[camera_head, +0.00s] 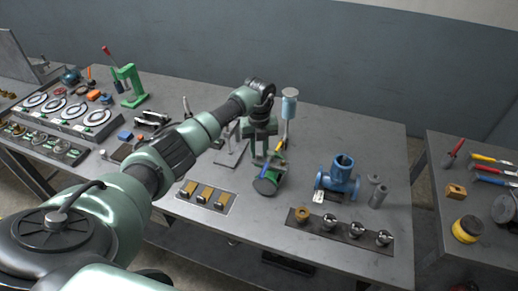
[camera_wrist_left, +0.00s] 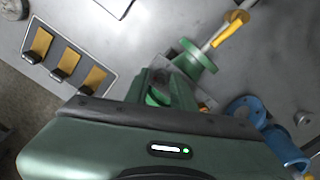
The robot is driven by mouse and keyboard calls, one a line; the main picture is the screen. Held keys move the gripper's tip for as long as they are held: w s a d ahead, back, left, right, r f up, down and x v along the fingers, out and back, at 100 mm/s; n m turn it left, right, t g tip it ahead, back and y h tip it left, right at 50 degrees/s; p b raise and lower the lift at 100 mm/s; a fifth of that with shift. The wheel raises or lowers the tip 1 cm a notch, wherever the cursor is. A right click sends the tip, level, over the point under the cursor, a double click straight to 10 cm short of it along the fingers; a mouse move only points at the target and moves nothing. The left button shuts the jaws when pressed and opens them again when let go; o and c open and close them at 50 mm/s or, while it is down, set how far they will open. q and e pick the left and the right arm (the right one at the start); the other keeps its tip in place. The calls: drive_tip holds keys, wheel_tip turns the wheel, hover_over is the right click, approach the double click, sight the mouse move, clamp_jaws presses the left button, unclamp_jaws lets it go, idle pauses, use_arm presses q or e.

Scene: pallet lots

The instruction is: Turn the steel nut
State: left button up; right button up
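My left gripper (camera_head: 266,160) points down over the middle of the bench, at a green round-based fixture (camera_head: 267,184). The gap between its fingers is not clear, and neither is contact. In the left wrist view the green fixture (camera_wrist_left: 196,58) lies just beyond the gripper, with a pale rod and a yellow part beyond it. I cannot single out the steel nut with certainty. Small silvery pieces (camera_head: 356,229) stand in a row with a brass one (camera_head: 302,214) on a dark strip at the front right, apart from the gripper. My right gripper is not in view.
A blue pipe fitting (camera_head: 338,178) stands right of the gripper, with grey cylinders (camera_head: 378,195) beside it. A plate with yellow pads (camera_head: 206,195) lies at the front. A post with a light-blue top (camera_head: 289,105) rises behind. The bench's back right is clear.

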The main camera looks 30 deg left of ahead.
use_arm(q)
drive_tip(key=shift+f, duration=0.3)
clamp_jaws()
